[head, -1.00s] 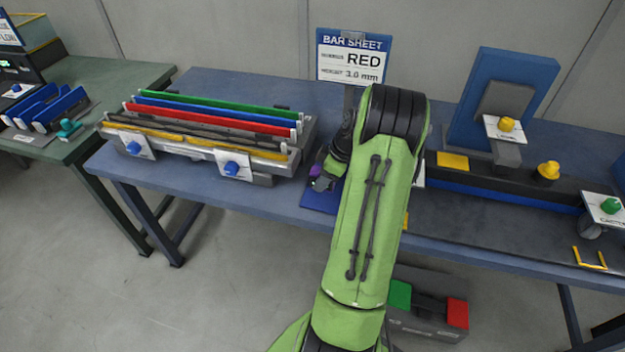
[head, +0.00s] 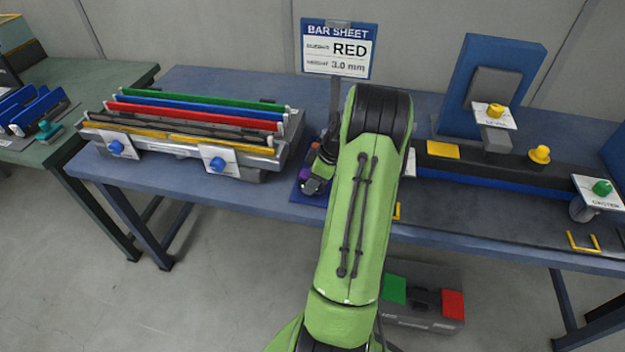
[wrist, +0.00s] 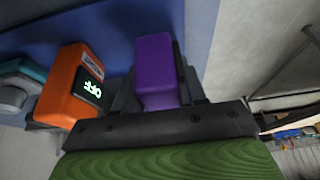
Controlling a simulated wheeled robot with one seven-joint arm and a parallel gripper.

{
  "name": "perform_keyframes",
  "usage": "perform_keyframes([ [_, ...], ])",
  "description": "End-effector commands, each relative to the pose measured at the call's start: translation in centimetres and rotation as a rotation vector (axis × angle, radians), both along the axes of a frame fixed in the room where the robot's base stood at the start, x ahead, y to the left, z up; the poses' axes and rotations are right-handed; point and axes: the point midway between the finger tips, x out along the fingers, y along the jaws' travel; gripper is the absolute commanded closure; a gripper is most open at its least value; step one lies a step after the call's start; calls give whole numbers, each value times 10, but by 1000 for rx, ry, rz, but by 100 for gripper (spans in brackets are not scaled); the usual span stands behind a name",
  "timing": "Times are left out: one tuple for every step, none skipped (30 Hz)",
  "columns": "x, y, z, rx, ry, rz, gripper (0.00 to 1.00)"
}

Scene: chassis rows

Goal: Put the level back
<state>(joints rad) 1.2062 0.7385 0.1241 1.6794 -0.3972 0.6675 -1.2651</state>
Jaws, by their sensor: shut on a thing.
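My gripper (head: 316,180) is low over the near edge of the blue bench, left of my green arm. In the wrist view it is shut on a purple block (wrist: 155,68), which appears to be the grip of the level. An orange body (wrist: 68,90) with a small lit display reading "OFF", seen turned over, is left of the purple block. I cannot tell how the two join. A blue mat (head: 304,198) lies under the gripper. Whether the level touches the mat is hidden.
A rack (head: 190,142) with green, blue, red, black and yellow bars stands left on the bench. A sign (head: 338,48) reads "BAR SHEET, RED, 3.0 mm". A dark beam with a blue upright plate (head: 492,80) is at right. A caster plate (head: 597,192) is at far right.

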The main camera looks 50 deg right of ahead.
Motion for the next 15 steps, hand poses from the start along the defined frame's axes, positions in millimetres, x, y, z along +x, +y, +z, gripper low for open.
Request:
perform_keyframes([
  [0, 0, -1, -1, -3, 1, 100],
  [0, 0, -1, 0, -3, 1, 100],
  [0, 0, -1, 0, -3, 1, 100],
  [0, 0, 0, 0, -3, 2, 100],
  [0, 0, 0, 0, -3, 2, 100],
  [0, 0, 0, 0, -3, 2, 100],
  [0, 0, 0, 0, -3, 2, 100],
  [0, 0, 0, 0, -3, 1, 100],
  [0, 0, 0, 0, -3, 1, 100],
  [0, 0, 0, 0, -3, 1, 100],
  [0, 0, -1, 0, -3, 2, 100],
  [0, 0, -2, 0, -3, 2, 100],
  [0, 0, -2, 0, -3, 2, 100],
  [0, 0, -3, 1, -3, 1, 100],
  [0, 0, -4, 1, -3, 1, 100],
])
